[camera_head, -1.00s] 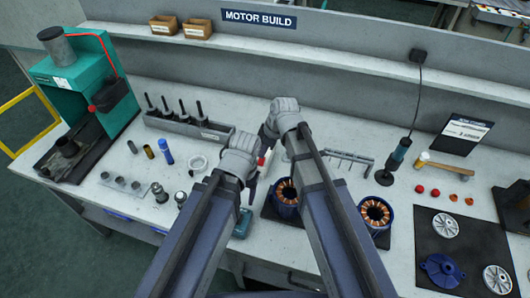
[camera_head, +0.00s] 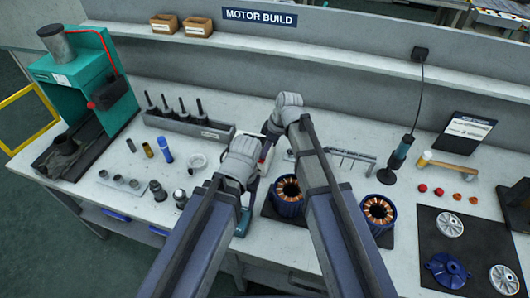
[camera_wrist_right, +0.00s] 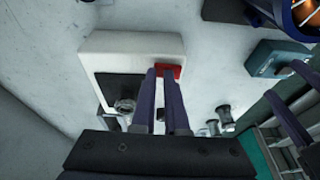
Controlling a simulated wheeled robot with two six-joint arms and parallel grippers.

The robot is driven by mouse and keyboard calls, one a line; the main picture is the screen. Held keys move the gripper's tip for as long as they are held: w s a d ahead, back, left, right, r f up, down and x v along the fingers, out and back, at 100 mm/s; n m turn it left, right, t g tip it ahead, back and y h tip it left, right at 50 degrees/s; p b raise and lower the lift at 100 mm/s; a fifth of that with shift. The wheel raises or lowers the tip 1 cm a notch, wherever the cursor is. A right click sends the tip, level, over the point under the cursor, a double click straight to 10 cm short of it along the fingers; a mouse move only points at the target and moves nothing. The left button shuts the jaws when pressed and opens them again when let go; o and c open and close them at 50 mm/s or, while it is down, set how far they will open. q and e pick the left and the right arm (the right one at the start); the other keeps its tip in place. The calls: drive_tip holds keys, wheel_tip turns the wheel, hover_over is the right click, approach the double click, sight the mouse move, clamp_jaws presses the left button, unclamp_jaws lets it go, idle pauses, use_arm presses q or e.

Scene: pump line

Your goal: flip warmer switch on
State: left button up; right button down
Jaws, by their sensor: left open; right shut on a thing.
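The warmer (camera_wrist_right: 130,44) is a white box with a dark plate on top in the right wrist view. A silver ring (camera_wrist_right: 125,105) lies on the plate. Its red switch (camera_wrist_right: 170,72) is at the edge of the box, partly hidden by my fingers. My right gripper (camera_wrist_right: 166,72) is shut at the red switch, fingertips against it. In the head view my right gripper (camera_head: 268,143) hides most of this contact. My left gripper (camera_head: 250,185) is open and lower, beside the right one; its fingers also show at the right of the wrist view (camera_wrist_right: 285,85).
Two copper-wound stators (camera_head: 288,196) stand right of my grippers. A teal tool (camera_wrist_right: 278,58) lies near my left gripper. A grey rack of dark spindles (camera_head: 188,124) stands behind, small cylinders (camera_head: 165,150) to the left.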

use_arm(q)
drive_tip(key=shift+f, duration=0.3)
use_arm(e)
drive_tip(key=shift+s+d+f, duration=0.1)
drive_tip(key=shift+d+f, duration=0.05)
drive_tip(key=shift+f, duration=0.2)
use_arm(q)
drive_tip(key=shift+w+d, duration=0.1)
use_arm(e)
drive_tip(key=shift+s+a, duration=0.2)
drive_tip(key=shift+s, duration=0.7)
use_arm(q)
drive_tip(key=shift+w+r+p, duration=0.25)
drive_tip(key=shift+r+p, duration=0.35)
drive_tip(key=shift+p, duration=0.05)
use_arm(e)
drive_tip(key=shift+w+a+r, duration=0.15)
drive_tip(key=shift+w+r, duration=0.15)
drive_tip(key=shift+r, duration=0.2)
drive_tip(key=r+p, duration=0.3)
drive_tip(key=shift+w+r+p, duration=0.3)
drive_tip(key=shift+r, duration=0.1)
use_arm(q)
wheel_tip(320, 180, up, 13)
drive_tip(key=d+p, duration=0.1)
drive_tip(key=p, duration=0.8)
use_arm(e)
drive_tip(key=w+v, duration=0.2)
drive_tip(key=v, duration=0.8)
drive_tip(key=shift+d, duration=0.35)
